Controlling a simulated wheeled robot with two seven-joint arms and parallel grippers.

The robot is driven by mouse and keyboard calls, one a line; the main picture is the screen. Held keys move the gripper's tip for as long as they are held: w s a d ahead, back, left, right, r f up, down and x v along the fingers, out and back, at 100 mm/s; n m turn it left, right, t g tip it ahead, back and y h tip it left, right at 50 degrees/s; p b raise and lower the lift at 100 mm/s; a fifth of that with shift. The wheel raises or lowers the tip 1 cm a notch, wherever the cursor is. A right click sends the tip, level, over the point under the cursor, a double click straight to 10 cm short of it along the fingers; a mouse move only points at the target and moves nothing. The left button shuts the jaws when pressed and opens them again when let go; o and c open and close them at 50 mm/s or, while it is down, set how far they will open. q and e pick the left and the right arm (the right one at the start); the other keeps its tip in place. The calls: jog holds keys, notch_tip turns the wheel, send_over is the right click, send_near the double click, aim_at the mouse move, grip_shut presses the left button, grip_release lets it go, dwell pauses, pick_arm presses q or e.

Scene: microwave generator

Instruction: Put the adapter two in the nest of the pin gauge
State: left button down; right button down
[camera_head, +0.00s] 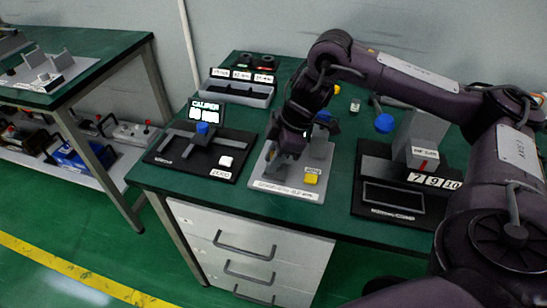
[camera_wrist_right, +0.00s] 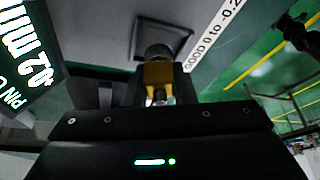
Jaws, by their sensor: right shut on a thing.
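My right gripper (camera_head: 277,163) is low over the pin gauge (camera_head: 258,185), the middle station with a white front label and a yellow button (camera_head: 311,179). In the right wrist view, the gripper (camera_wrist_right: 158,95) is shut on a small brass-coloured part with a dark round end, which I take to be adapter two (camera_wrist_right: 158,72). Its end overlaps the dark square nest (camera_wrist_right: 178,36) in the grey plate; whether it touches or sits in it, I cannot tell. The gripper hides the nest and adapter in the head view. My left gripper is out of view.
The caliper station (camera_head: 170,152) stands to the left. A grey labelled tray (camera_head: 258,99) is at the back. A station with number tiles (camera_head: 432,180) and a grey block stands to the right, with a blue knob (camera_head: 384,123) behind. Green tabletop shows between the stations.

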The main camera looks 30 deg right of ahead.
jog(key=shift+f, duration=0.55)
jog(key=c, duration=1.2)
grip_release()
jog(key=shift+f, duration=0.1)
jog(key=shift+c, duration=0.2)
jog(key=shift+o, duration=0.2)
jog(key=shift+s, duration=0.15)
jog(key=shift+f, duration=0.1)
jog(key=shift+s+a, duration=0.1)
jog(key=p+v, duration=0.6)
jog(key=v, duration=0.7)
jog(key=shift+w+r, duration=0.3)
jog(key=shift+r, duration=0.1)
